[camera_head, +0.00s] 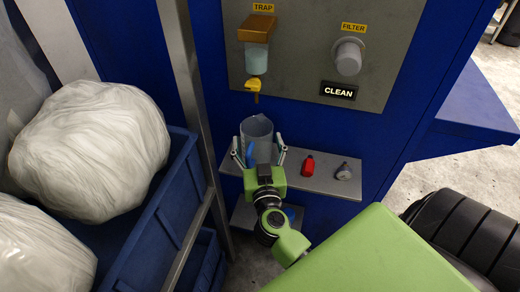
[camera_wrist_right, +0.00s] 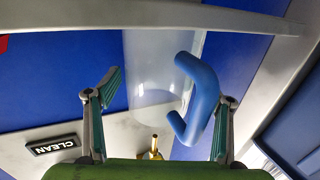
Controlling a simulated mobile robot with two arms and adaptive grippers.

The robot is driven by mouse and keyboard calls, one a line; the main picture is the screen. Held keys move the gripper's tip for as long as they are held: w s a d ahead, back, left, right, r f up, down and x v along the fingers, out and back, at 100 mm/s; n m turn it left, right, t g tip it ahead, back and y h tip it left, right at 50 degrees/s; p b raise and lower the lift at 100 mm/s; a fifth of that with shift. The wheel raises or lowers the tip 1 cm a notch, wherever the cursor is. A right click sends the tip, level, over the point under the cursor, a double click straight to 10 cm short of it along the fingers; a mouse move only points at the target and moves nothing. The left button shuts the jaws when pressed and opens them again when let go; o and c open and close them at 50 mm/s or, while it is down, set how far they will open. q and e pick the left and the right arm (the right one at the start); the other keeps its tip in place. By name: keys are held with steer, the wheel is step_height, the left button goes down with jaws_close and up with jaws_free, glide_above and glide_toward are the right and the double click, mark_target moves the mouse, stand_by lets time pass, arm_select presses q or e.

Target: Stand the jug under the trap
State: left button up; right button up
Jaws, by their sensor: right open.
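The clear jug (camera_head: 257,129) with a blue handle stands upright on the grey shelf (camera_head: 318,176), below the trap (camera_head: 257,50) and its yellow valve (camera_head: 253,85). Its handle (camera_wrist_right: 205,90) faces my gripper in the right wrist view, where the clear jug wall (camera_wrist_right: 155,75) also shows. My right gripper (camera_head: 259,153) is open, with one finger on each side of the jug. The handle lies between the fingers, close to the right-hand finger in the wrist view. I cannot tell whether a finger touches the jug. My left gripper is not in view.
A red fitting (camera_head: 307,164) and a grey fitting (camera_head: 344,172) stand on the shelf to the right. The filter knob (camera_head: 348,57) and CLEAN sign (camera_head: 338,90) are on the panel above. A metal post (camera_head: 187,80) and blue bin (camera_head: 150,232) with white bags are at left.

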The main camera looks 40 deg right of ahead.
steer(key=p+v, duration=0.1)
steer(key=v, duration=1)
steer(key=shift+s, duration=0.25)
steer(key=shift+a+f, duration=0.1)
steer(key=w+a+f+n+y, duration=0.1)
steer(key=a+f+n+y, duration=0.3)
steer(key=f, duration=0.7)
steer(key=a+f+n+y, duration=0.2)
steer(key=a+f+y, duration=0.3)
steer(key=f, duration=0.6)
steer(key=s+a+f+n+g+y, duration=0.1)
steer(key=s+f+g, duration=0.25)
steer(key=f, duration=0.45)
steer(key=s+a+f+n+g, duration=0.1)
steer(key=s+a+f+g, duration=0.1)
steer(key=s+f, duration=0.35)
steer(key=s+d+f+g, duration=0.4)
steer(key=s+f, duration=0.6)
steer(key=s, duration=0.2)
steer(key=s+d+f+g+h, duration=0.1)
steer(key=s+d+f+g, duration=0.4)
steer(key=s+f, duration=0.5)
steer(key=s, duration=0.3)
steer(key=shift+f+h, duration=0.25)
steer(key=shift+h, duration=0.05)
